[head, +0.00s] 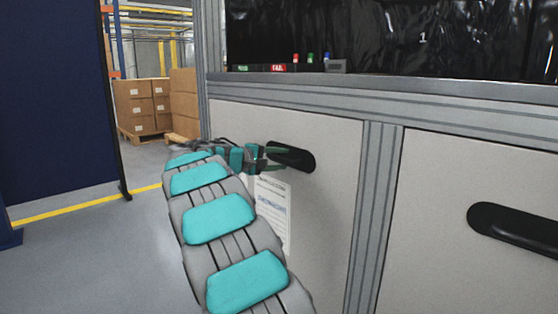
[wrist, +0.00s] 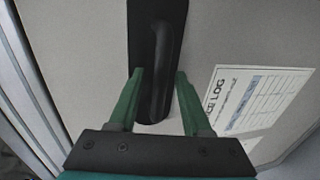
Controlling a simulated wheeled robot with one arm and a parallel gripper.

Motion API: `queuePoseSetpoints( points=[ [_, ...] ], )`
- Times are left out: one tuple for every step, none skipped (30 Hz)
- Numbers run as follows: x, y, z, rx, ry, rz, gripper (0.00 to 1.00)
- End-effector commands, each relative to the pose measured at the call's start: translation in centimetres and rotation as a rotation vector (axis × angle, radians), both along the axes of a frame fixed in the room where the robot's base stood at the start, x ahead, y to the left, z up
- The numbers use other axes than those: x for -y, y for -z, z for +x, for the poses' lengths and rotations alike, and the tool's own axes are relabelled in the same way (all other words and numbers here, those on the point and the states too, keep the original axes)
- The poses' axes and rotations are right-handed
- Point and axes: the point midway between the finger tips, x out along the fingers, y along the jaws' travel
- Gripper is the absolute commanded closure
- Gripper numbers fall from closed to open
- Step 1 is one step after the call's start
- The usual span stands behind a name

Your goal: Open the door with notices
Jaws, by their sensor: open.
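The door with notices (head: 335,150) is the left light panel in the head view, and it looks shut. A printed notice sheet (head: 273,212) is on it, partly hidden by my arm; it also shows at the right in the wrist view (wrist: 255,98). The door's black handle (head: 296,157) is a dark oblong pull near the top. In the wrist view the handle (wrist: 160,60) stands between the fingers. My gripper (head: 275,157) is open at the handle, one green finger on each side of the bar (wrist: 162,88). I cannot tell whether the fingers touch it.
A second door (head: 480,170) with a black handle (head: 515,228) is at the right, past a grey metal post (head: 378,200). A ledge above holds small coloured items (head: 297,62). Cardboard boxes (head: 143,105) and a dark blue partition (head: 55,100) stand at the left. Floor there is clear.

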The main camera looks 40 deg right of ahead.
Motion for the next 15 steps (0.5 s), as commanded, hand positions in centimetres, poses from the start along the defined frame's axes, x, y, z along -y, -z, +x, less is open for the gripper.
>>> queuePoseSetpoints(
  points=[
    [-0.02,0.0,0.01,0.0,0.0,0.0,0.51],
    [-0.02,-0.01,0.01,0.0,0.0,0.0,0.51],
    [-0.02,0.0,0.01,0.0,0.0,0.0,0.55],
    [-0.03,0.0,0.01,0.0,0.0,0.0,0.58],
    [-0.03,0.0,0.01,0.0,0.0,0.0,0.61],
    [-0.03,0.0,0.01,0.0,0.0,0.0,0.66],
    [-0.04,-0.01,0.01,0.0,0.0,0.0,0.69],
    [-0.04,0.0,0.01,0.0,0.0,0.0,0.73],
    [-0.04,0.0,0.01,0.0,-0.001,0.0,0.77],
    [-0.04,0.0,0.01,0.0,-0.001,0.001,0.8],
    [-0.04,0.0,0.01,0.0,-0.001,0.001,0.84],
    [-0.04,0.0,0.01,0.0,-0.001,0.001,0.88],
    [-0.04,0.0,0.01,0.0,-0.001,0.001,0.92],
    [-0.04,0.01,0.01,0.0,-0.001,0.001,0.95],
    [-0.04,0.01,0.01,0.0,-0.001,0.001,1.0]
  ],
)
